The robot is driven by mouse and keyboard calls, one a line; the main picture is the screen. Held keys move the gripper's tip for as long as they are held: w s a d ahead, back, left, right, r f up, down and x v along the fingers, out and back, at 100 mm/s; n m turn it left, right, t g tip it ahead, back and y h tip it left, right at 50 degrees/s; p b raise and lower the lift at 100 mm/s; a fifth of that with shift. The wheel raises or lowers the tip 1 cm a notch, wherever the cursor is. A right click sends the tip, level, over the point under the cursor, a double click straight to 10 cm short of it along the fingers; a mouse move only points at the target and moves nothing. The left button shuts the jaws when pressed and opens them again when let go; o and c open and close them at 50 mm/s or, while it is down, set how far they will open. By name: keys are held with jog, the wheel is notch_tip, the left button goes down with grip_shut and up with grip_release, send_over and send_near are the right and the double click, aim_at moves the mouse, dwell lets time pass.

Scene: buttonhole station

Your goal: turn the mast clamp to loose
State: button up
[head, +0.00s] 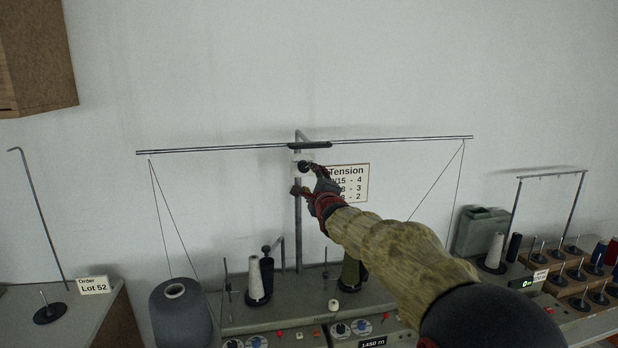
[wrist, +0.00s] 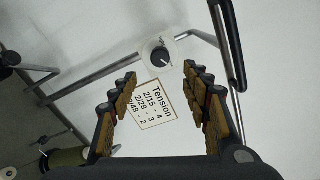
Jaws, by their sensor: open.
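The mast clamp (head: 304,166) is a dark round knob on a pale plate, high on the grey upright mast (head: 298,232). In the wrist view the clamp knob (wrist: 160,56) shows whole, with a light pointer line on its face. My gripper (head: 305,180) is at the mast just below and right of the knob and partly covers it in the head view. In the wrist view my gripper (wrist: 162,76) has its two fingers spread wide, with nothing between them. The knob appears beyond the fingertips, between their lines; I cannot tell the exact gap.
A Tension card (head: 350,183) is on the wall behind my gripper. A thin crossbar (head: 220,148) tops the mast, with threads hanging from its ends. Cones and spools stand on the machine (head: 310,300) below. The wall above the bar is clear.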

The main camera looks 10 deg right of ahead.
jog(key=shift+s, duration=0.75)
jog(key=s+f+n+g, duration=0.2)
jog(key=f+n, duration=0.2)
jog(key=f, duration=0.3)
jog(key=s+f+n+g, duration=0.2)
jog(key=f+n+g, duration=0.15)
jog(key=f, duration=0.35)
jog(key=s+f+n+g, duration=0.2)
jog(key=s+f+n, duration=0.3)
jog(key=s, duration=0.4)
jog(key=s+f+n+g, duration=0.1)
jog(key=s+n, duration=0.4)
jog(key=s, duration=1.6)
jog(key=s+f+n+g, duration=0.1)
jog(key=s+n+g, duration=0.2)
jog(key=s, duration=1.7)
jog(key=shift+s+f+n+g, duration=0.35)
jog(key=shift+s+n, duration=0.05)
jog(key=shift+n, duration=0.45)
